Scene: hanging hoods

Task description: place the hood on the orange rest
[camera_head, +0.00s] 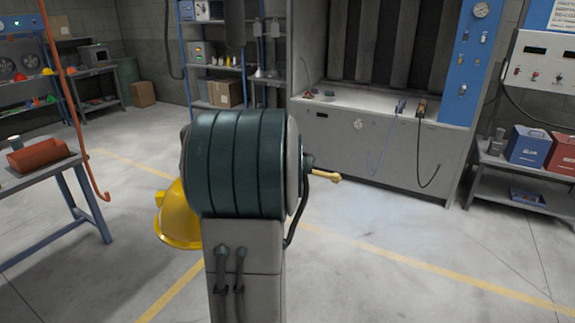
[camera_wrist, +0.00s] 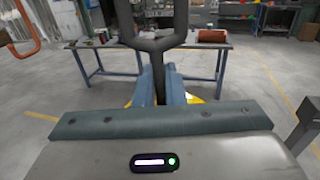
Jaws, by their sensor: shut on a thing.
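A yellow hood (camera_head: 176,220), shaped like a helmet, shows in the head view to the left of my arm, which covers its right part. In the wrist view my gripper (camera_wrist: 158,82) has its blue fingers closed on a dark forked stem (camera_wrist: 156,44). Slivers of the yellow hood (camera_wrist: 190,98) show below the fingers, so it hangs under my grip. The hood is clear of the table. My fingers are hidden in the head view.
The grey table (camera_head: 15,180) has blue legs and holds small items. An orange-red hooked pole (camera_head: 75,115) hangs beside its right edge, and its hook shows in the wrist view (camera_wrist: 24,30). A workbench (camera_head: 385,145) stands behind, with shelves around. The floor between is free.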

